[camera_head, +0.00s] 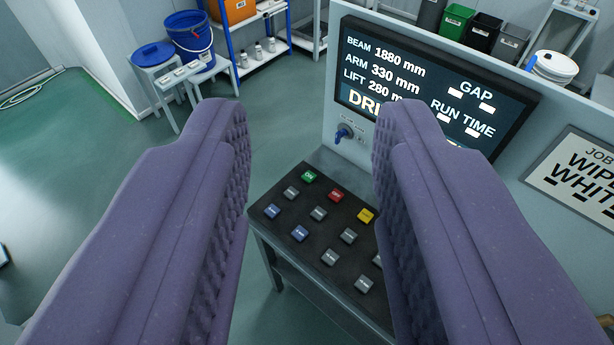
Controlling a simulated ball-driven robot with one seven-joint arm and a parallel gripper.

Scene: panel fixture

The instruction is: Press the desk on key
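The desk (262,203) is a dark sloped key panel in the middle of the view, below an upright screen panel. Its green ON key (309,176) is in the back row at the left. A red key (336,196) and a yellow key (366,215) follow in that row, with grey and blue keys in front. My gripper (310,122) is open and empty, its two purple padded fingers wide apart. The keys show between and beyond the fingers, apart from them. The right finger hides the desk's right part.
A screen (425,85) with readings stands behind the desk, with a blue switch knob (343,133) at its lower left. A sign (580,170) hangs at the right. A blue bucket (190,38), stools and shelves stand at the back left. The green floor at left is mostly clear.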

